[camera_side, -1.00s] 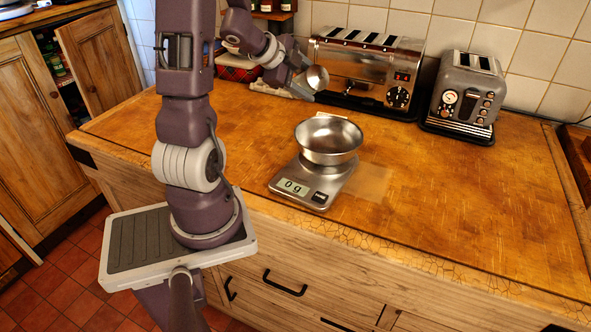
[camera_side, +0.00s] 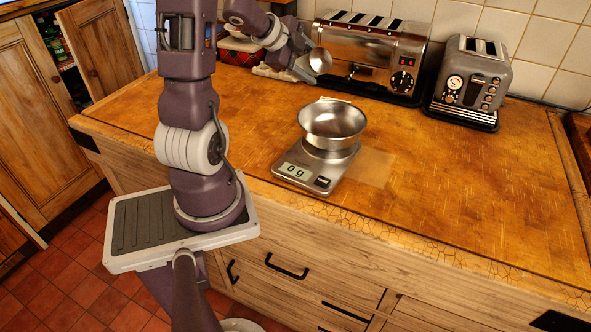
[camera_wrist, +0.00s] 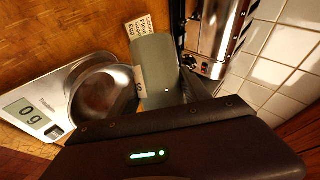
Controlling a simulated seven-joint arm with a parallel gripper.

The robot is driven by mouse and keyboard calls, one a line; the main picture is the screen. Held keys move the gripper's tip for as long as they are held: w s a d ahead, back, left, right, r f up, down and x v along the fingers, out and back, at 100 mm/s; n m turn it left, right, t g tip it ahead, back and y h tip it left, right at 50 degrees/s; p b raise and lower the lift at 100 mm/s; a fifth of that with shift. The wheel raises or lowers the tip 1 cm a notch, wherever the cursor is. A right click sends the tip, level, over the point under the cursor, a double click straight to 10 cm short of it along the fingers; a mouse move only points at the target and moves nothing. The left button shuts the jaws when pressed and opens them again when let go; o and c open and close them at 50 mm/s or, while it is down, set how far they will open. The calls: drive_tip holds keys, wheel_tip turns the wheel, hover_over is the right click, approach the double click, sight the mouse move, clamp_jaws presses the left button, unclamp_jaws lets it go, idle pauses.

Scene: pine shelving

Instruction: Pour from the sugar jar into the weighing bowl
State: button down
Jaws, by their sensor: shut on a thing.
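The weighing bowl (camera_side: 332,125), a shiny steel bowl, sits upright on a kitchen scale (camera_side: 305,172) that reads 0 g. No contents are visible in it. My gripper (camera_side: 300,66) is behind and left of the bowl, above the worktop and in front of the long toaster. It is shut on the sugar jar (camera_wrist: 156,70), a grey cylinder with a pale label starting with "S" in the wrist view. In the side view only a round, shiny end of the jar (camera_side: 320,61) shows. The bowl (camera_wrist: 103,92) lies left of the jar in the wrist view. The jar's contents are hidden.
A long steel toaster (camera_side: 368,55) stands close behind my gripper. A smaller grey toaster (camera_side: 470,82) stands to its right. A card with writing (camera_wrist: 138,27) lies beyond the jar in the wrist view. The worktop (camera_side: 450,190) right of the scale is clear.

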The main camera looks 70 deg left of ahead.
drive_tip(key=shift+s+a+r+m+g+y, duration=0.1)
drive_tip(key=shift+a+r+m+g+y, duration=0.1)
drive_tip(key=shift+r+m+y, duration=0.3)
drive_tip(key=shift+a+r+m+g+y, duration=0.1)
drive_tip(key=shift+a+r+m+y, duration=0.1)
drive_tip(key=shift+r+y, duration=0.45)
idle(2.0)
drive_tip(key=shift+r+m+y, duration=0.7)
drive_tip(key=shift+m+y, duration=0.1)
drive_tip(key=shift+y, duration=0.45)
idle(3.6)
